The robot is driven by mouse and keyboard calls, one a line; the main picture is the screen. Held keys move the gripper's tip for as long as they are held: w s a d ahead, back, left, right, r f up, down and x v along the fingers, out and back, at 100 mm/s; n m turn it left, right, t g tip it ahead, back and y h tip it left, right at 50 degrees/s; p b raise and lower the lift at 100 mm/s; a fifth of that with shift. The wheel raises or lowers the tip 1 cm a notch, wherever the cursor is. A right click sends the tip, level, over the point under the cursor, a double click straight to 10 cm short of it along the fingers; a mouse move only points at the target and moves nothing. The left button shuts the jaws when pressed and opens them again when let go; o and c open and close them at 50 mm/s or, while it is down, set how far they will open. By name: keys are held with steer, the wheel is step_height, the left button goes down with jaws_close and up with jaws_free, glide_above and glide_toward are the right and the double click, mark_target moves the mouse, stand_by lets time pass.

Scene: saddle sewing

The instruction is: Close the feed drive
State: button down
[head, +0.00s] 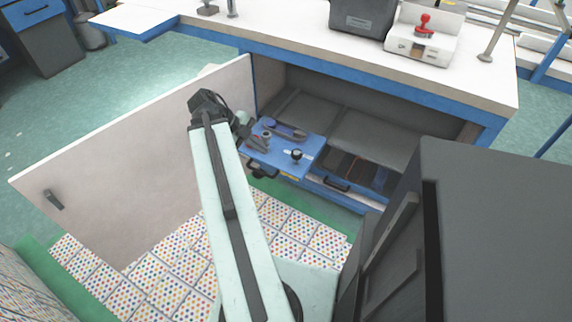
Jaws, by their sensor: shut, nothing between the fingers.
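A blue sliding unit (285,148), which I take for the feed drive, sticks out of the open cabinet under the white-topped bench. It carries a black knob (297,154) and a grey wrench-like part (287,130). Dark handles show below its front edge. My gripper (258,142) is at the unit's left end, shut and empty. My arm hides part of the area to the left. I cannot tell whether the gripper touches the unit.
A large white door (125,165) stands open to the left, with a dark handle (54,199). A dark grey cabinet (490,230) blocks the right foreground. A lower drawer (362,178) lies right of the blue unit. Dotted floor tiles (285,218) are clear in front.

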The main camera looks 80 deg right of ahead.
steer(key=s+d+f+b, duration=0.1)
steer(key=s+f+b, duration=0.1)
steer(key=s+d+f+b, duration=0.2)
steer(key=f+b, duration=0.1)
steer(key=s+d+f+b, duration=0.2)
steer(key=s+b, duration=0.1)
steer(key=shift+f, duration=0.4)
steer(key=shift+s+d, duration=0.2)
steer(key=shift+d, duration=0.15)
